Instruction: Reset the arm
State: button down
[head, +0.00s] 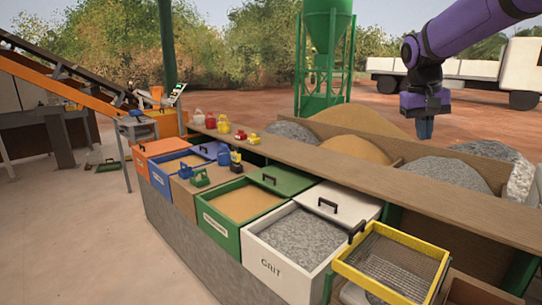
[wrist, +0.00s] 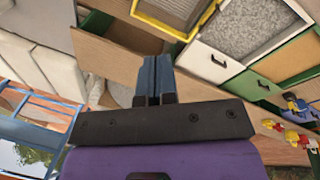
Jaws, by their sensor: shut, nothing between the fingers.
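My gripper (head: 424,128) hangs from my purple arm at the upper right of the head view, pointing down above the gravel piles behind the long wooden ledge. Its blue fingers are together with nothing between them. In the wrist view my gripper (wrist: 151,62) shows its two blue fingers side by side and touching, over the bench area. It is apart from the bins and from the yellow-framed sieve (head: 343,265), which also shows in the wrist view (wrist: 148,18).
The wooden ledge (head: 400,185) runs above a row of bins, including the white grit bin (head: 262,254) and a green sand bin (head: 209,215). A green silo (head: 326,60) stands behind. The air around my gripper is clear.

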jog(key=s+a+f+n+t+y, duration=0.1)
jog(key=s+a+t, duration=0.1)
jog(key=s, duration=1.3)
jog(key=s+a+f+n+t+y, duration=0.1)
jog(key=s+a+f+t, duration=0.1)
jog(key=s, duration=1.3)
jog(key=shift+a+f+t, duration=0.3)
jog(key=shift+a+t, duration=0.2)
jog(key=shift+a, duration=0.1)
jog(key=shift+s, duration=0.1)
